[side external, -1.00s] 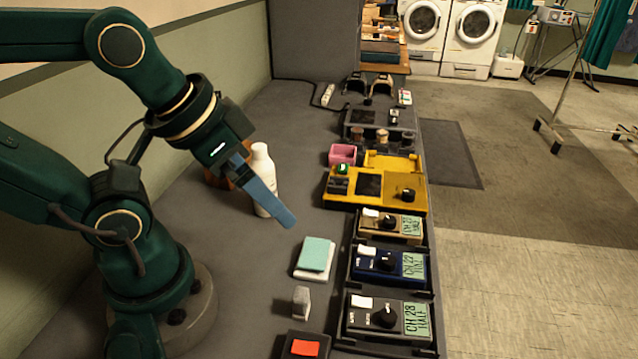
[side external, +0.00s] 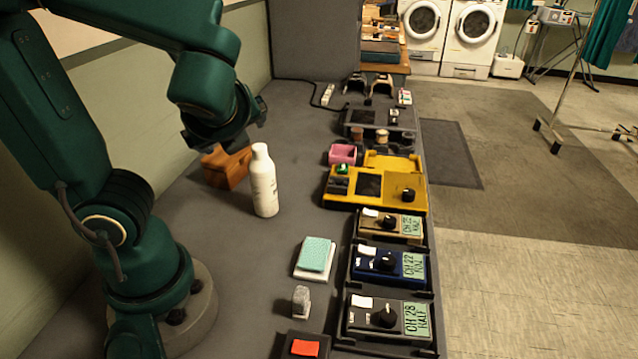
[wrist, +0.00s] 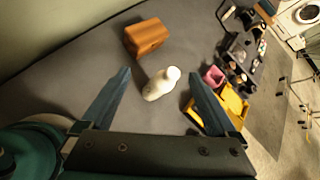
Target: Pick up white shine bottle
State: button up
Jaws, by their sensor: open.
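The white shine bottle (side external: 264,182) stands upright on the grey counter (side external: 225,240) in the side external view. In the wrist view the bottle (wrist: 161,84) shows between the two blue fingers, a little beyond their tips and nearer the right finger. My gripper (wrist: 158,78) is open and empty, with both fingers apart from the bottle.
A brown wooden block (side external: 227,167) stands just left of the bottle. A yellow device (side external: 375,186) and a pink box (side external: 342,154) lie to its right. Labelled channel boxes (side external: 388,265) and a green sponge (side external: 316,254) are nearer the camera.

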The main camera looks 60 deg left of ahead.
aim_at(263, 190)
jog(key=w+r+m+t+y, duration=0.2)
jog(key=w+m+t, duration=0.15)
jog(key=m, duration=0.25)
jog(key=shift+g, duration=0.55)
jog(key=f, duration=1.5)
jog(key=shift+a+f, duration=0.25)
jog(key=shift+a, duration=0.05)
jog(key=shift+x, duration=2.55)
grip_shut()
jog(key=shift+r, duration=0.15)
